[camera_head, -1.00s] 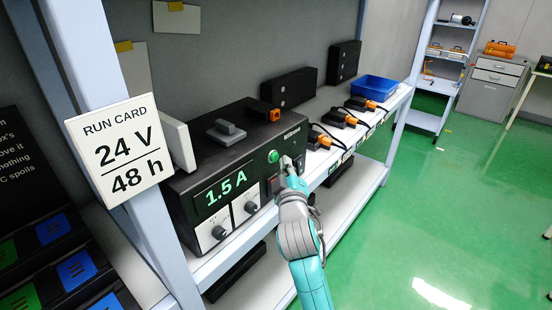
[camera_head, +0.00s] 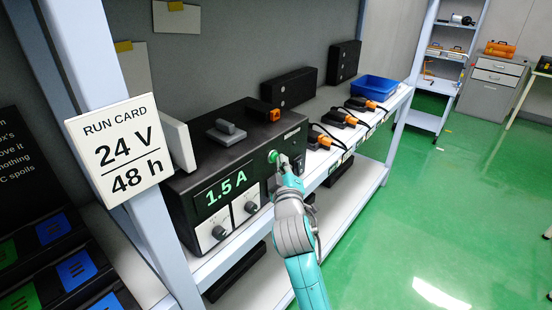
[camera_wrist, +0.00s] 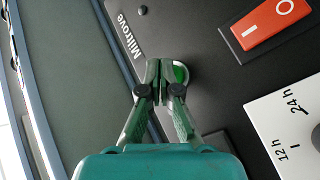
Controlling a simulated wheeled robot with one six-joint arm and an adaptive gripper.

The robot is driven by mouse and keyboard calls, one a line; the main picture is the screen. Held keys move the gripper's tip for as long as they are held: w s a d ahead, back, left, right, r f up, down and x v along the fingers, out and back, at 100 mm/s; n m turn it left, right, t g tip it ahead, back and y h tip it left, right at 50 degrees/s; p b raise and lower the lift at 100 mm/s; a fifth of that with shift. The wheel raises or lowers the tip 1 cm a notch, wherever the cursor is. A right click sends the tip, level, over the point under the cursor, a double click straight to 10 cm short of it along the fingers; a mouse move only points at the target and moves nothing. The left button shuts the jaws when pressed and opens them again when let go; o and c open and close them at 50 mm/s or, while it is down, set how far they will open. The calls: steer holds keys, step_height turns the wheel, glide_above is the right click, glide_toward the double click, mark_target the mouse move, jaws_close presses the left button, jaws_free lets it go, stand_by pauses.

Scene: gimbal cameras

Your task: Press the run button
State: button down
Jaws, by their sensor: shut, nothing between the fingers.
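The black power unit (camera_head: 180,199) stands on the shelf with a lit "1.5 A" display (camera_head: 225,189) and two knobs below it. The green round run button (camera_head: 272,156) is on its front, right of the display; in the wrist view the button (camera_wrist: 181,73) shows beside my fingertips, partly hidden by them. My gripper (camera_head: 283,165) is shut and empty, its tips at the button; whether they touch it I cannot tell. In the wrist view my gripper (camera_wrist: 160,68) also shows shut, next to the "Miltrove" label.
A red-orange rocker switch (camera_wrist: 268,22) and a white dial panel (camera_wrist: 290,125) lie close to my gripper. A run card (camera_head: 120,150) reads 24 V / 48 h. Orange-tipped connectors (camera_head: 322,140) and a blue bin (camera_head: 374,88) stand farther along the shelf.

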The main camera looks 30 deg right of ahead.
steer(key=shift+w+a, duration=0.1)
steer(key=shift+w, duration=0.15)
steer(key=shift+s, duration=0.15)
stand_by(0.5)
steer(key=shift+s+d, duration=0.3)
steer(key=shift+s, duration=0.35)
steer(key=shift+s+d, duration=0.3)
steer(key=shift+s, duration=0.5)
steer(key=shift+s+d, duration=0.3)
steer(key=shift+s, duration=0.45)
steer(key=shift+s+d, duration=0.3)
steer(key=shift+s, duration=0.5)
steer(key=shift+f, duration=0.1)
